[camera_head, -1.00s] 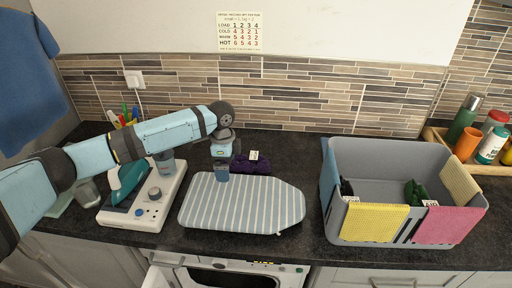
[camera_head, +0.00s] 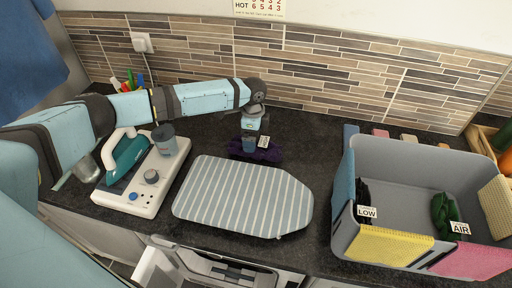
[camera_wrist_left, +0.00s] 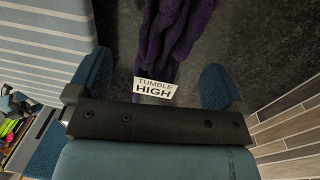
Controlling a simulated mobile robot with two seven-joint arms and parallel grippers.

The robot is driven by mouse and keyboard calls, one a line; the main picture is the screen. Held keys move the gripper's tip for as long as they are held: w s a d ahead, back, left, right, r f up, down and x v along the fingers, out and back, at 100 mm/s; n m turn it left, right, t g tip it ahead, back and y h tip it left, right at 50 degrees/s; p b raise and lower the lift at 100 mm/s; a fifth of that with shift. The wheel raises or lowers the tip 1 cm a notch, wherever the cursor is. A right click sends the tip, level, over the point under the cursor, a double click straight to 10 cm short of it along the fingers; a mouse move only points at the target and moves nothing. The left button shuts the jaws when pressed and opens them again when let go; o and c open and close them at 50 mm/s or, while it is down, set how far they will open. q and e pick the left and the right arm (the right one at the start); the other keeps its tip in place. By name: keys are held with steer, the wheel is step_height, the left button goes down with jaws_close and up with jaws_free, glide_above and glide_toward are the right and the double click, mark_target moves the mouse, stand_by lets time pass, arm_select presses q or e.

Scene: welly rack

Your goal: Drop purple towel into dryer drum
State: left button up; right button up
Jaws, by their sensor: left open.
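The purple towel (camera_head: 272,155) lies bunched on the dark worktop behind the striped ironing board, with a white tag. In the left wrist view the towel (camera_wrist_left: 172,35) lies between the finger lines, and its tag (camera_wrist_left: 154,91) reads "TUMBLE HIGH". My left gripper (camera_head: 249,147) points down over the towel; its fingers (camera_wrist_left: 158,85) are open, one on each side of the towel's tag end. I cannot tell whether they touch it. An appliance front (camera_head: 225,268), perhaps the dryer, shows below the worktop; its drum interior is not clearly seen. My right gripper is not in view.
The striped ironing board (camera_head: 243,195) lies in front of the towel. A teal iron (camera_head: 128,155) stands on a white base at left. A grey divided bin (camera_head: 400,160) with yellow and pink cloths and dark items tagged "LOW" and "AIR" stands at right. The tiled wall (camera_head: 330,75) rises behind.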

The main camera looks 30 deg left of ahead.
arm_select(q)
steer(key=shift+f, duration=0.55)
step_height(320, 180, down, 5)
steer(key=shift+d+r+p, duration=0.1)
steer(key=shift+d+p, duration=0.05)
steer(key=shift+p, duration=0.55)
steer(key=shift+c, duration=1)
steer(key=c, duration=0.9)
steer(key=shift+o, duration=0.2)
steer(key=shift+r, duration=0.1)
step_height(320, 180, up, 20)
steer(key=b, duration=0.2)
steer(key=s+d+r+n, duration=0.1)
steer(key=s+d+n, duration=0.2)
steer(key=n, duration=0.4)
steer(key=s+d+r+n+t+p, duration=0.1)
steer(key=s+d+n, duration=0.2)
steer(key=s+n, duration=0.3)
steer(key=shift+d+r+n+h, duration=0.2)
steer(key=shift+r+n+h, duration=0.15)
steer(key=shift+n, duration=0.55)
